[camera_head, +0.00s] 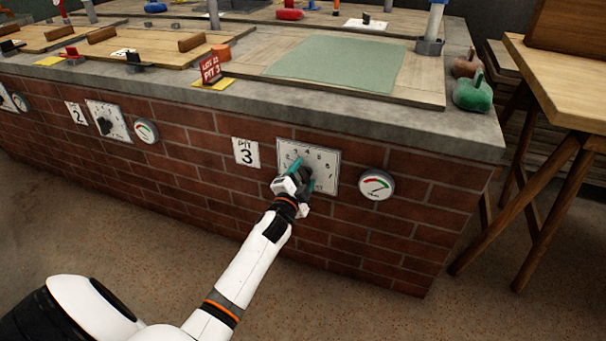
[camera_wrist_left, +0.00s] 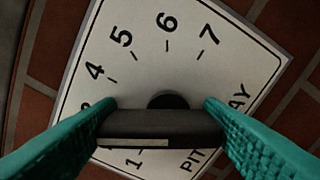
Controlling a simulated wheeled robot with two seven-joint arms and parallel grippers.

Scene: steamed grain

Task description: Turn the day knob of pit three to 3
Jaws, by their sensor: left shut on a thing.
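The day knob of pit three is a dark bar-shaped knob (camera_wrist_left: 160,127) on a white dial plate (camera_head: 325,158) on the brick wall. My left gripper (camera_head: 304,174) has its teal fingers shut on the knob, one on each side of the bar in the left wrist view. That view shows the plate (camera_wrist_left: 185,75) with 1, 4, 5, 6 and 7 readable; the left finger partly covers the marks below 4. A pale strip lies on the bar's near face, left of its middle. I cannot tell which number the knob points to. My right gripper is not in view.
A "PIT 3" sign (camera_head: 246,152) is left of the plate and a round gauge (camera_head: 376,185) is right of it. Pit two's dial (camera_head: 108,121) is farther left. The concrete ledge (camera_head: 390,108) juts above. A wooden table (camera_head: 565,80) stands at right. The floor in front is clear.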

